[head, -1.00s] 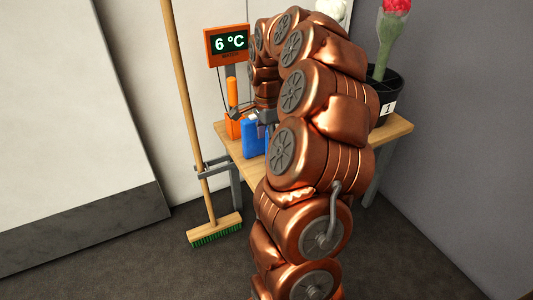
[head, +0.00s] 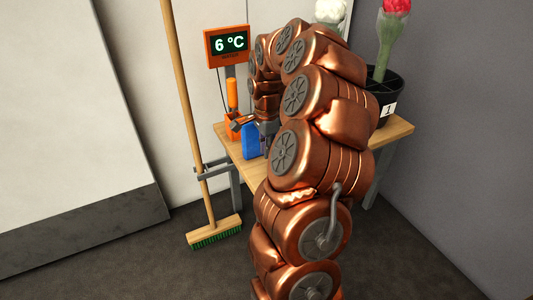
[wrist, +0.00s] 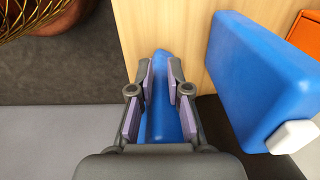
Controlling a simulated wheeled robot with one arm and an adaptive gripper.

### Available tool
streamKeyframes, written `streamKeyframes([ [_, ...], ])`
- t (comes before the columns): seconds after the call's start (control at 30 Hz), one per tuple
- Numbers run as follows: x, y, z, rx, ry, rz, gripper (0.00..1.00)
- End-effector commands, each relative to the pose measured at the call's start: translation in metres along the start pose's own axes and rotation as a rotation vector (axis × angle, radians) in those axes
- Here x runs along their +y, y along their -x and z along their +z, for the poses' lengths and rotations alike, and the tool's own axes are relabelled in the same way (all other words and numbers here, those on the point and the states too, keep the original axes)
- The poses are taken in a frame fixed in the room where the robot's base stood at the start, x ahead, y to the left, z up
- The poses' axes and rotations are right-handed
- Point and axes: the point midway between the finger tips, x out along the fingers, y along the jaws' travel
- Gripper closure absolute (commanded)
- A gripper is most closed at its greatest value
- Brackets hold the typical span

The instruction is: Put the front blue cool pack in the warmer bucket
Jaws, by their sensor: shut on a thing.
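In the wrist view, one blue cool pack (wrist: 160,100) stands edge-on between the two fingers of my gripper (wrist: 161,75), which is shut on it. A second blue cool pack (wrist: 258,75) with a white cap is to the right of the fingers, apart from them. In the head view, a blue pack (head: 251,138) shows on the wooden table left of my gripper (head: 266,130), which my arm mostly hides. A black bucket (head: 385,97) labelled 1 holds a red tulip bunch at the table's right. A white bunch (head: 331,10) shows behind my arm; its bucket is hidden.
A display (head: 229,44) reading 6 °C stands at the back left of the table (head: 395,132). An orange tool (head: 232,95) is below it. A broom (head: 196,130) leans beside the table's left edge. My arm covers the table's middle.

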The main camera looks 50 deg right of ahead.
Motion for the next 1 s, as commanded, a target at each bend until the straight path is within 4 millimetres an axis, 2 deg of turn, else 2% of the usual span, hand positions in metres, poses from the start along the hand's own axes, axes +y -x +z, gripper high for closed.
streamKeyframes([
  [0.03, 0.0001, -0.0001, -0.0001, 0.0, 0.0, 0.0, 0.93],
  [0.1, 0.0001, -0.0001, -0.0001, 0.0, 0.0, 0.0, 1.0],
  [0.83, 0.0, 0.0003, -0.0002, 0.0, 0.0, 0.0, 1.0],
  [1.0, -0.0002, 0.0056, -0.0006, 0.001, -0.001, -0.001, 1.0],
])
